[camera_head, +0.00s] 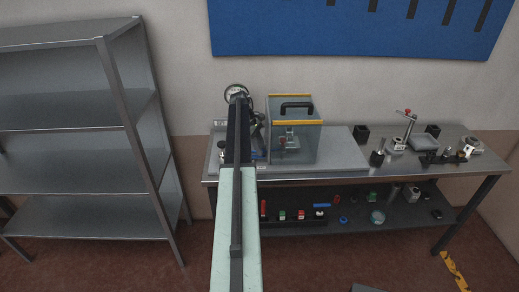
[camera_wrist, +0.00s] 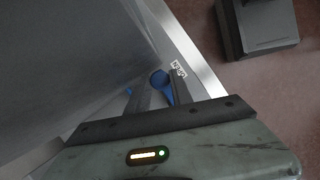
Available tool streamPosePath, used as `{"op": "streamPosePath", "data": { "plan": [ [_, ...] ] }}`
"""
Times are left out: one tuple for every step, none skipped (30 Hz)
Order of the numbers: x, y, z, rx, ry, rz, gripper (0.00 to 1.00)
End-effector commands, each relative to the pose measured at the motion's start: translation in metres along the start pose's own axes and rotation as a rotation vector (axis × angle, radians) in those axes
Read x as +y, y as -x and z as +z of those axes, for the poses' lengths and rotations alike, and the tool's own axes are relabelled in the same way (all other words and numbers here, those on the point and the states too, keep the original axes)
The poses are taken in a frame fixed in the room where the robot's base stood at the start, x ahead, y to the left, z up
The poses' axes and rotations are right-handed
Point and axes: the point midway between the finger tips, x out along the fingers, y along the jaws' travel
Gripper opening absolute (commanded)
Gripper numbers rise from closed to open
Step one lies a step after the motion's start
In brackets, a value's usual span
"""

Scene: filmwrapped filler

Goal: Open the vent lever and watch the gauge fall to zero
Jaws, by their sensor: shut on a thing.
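The round pressure gauge (camera_head: 237,91) stands at the back left of the bench, partly behind my arm. Its needle is too small to read. My gripper (camera_wrist: 159,88) is low in the wrist view, shut on a blue part with a rounded end (camera_wrist: 159,78), which looks like the vent lever. How far the lever is turned cannot be told. In the head view my own arm hides most of the gripper and the lever.
A clear box (camera_head: 304,147) with yellow edges and a black handle stands right of my arm. The bench (camera_head: 345,174) holds several small parts at its right end. A grey shelf rack (camera_head: 70,146) stands at left. Small items lie on the lower shelf.

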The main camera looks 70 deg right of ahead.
Motion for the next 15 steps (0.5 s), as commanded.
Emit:
{"op": "streamPosePath", "data": {
  "plan": [
    [-0.0002,-0.0015,0.0046,-0.007,-0.004,-0.003,0.29],
    [-0.0003,-0.0015,0.0046,-0.008,-0.004,-0.004,0.38],
    [-0.0003,-0.0014,0.0042,-0.007,-0.004,-0.003,0.48],
    [-0.0002,-0.0013,0.004,-0.007,-0.003,-0.003,0.48],
    [0.0,-0.0012,0.0038,-0.007,-0.003,-0.002,0.48],
    [0.0001,-0.0011,0.0035,-0.006,-0.003,-0.001,0.48],
    [0.0003,-0.001,0.0033,-0.006,-0.003,-0.001,0.48],
    [0.0004,-0.0009,0.0031,-0.006,-0.003,0.0,0.48],
    [0.0005,-0.0008,0.0029,-0.005,-0.002,0.0,0.48],
    [0.0006,-0.0008,0.0027,-0.005,-0.002,0.001,0.48],
    [0.0007,-0.0007,0.0026,-0.005,-0.002,0.001,0.48],
    [0.0008,-0.0006,0.0023,-0.005,-0.002,0.001,0.48],
    [0.0008,-0.0005,0.0022,-0.005,-0.002,0.002,0.48],
    [0.0009,-0.0002,0.0022,-0.004,-0.002,0.002,0.48],
    [0.001,0.0008,0.0022,-0.004,-0.001,0.002,0.48]
  ]
}}
